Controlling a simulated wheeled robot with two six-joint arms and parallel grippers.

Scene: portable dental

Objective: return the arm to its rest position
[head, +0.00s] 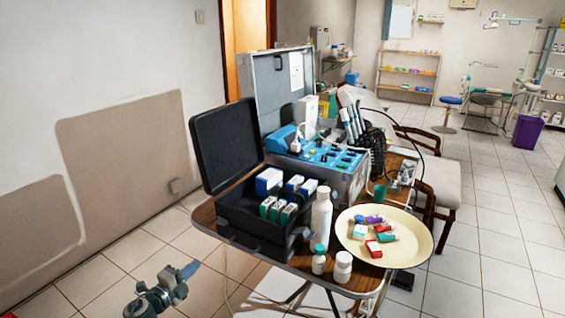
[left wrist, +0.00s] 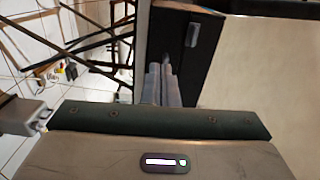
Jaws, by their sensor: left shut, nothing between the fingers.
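My left gripper (head: 189,269) shows at the bottom left of the head view, over the tiled floor and left of the table. It is shut and empty, its fingers together and apart from the table and everything on it. In the left wrist view its fingers (left wrist: 163,84) lie side by side with nothing between them. My right gripper is not in either view.
A wooden table (head: 206,216) holds an open black case (head: 262,222), a blue dental unit (head: 325,153), white bottles (head: 321,215) and a cream tray (head: 415,249) with several small boxes. A wall (head: 120,60) stands at left. Floor left of the table is clear.

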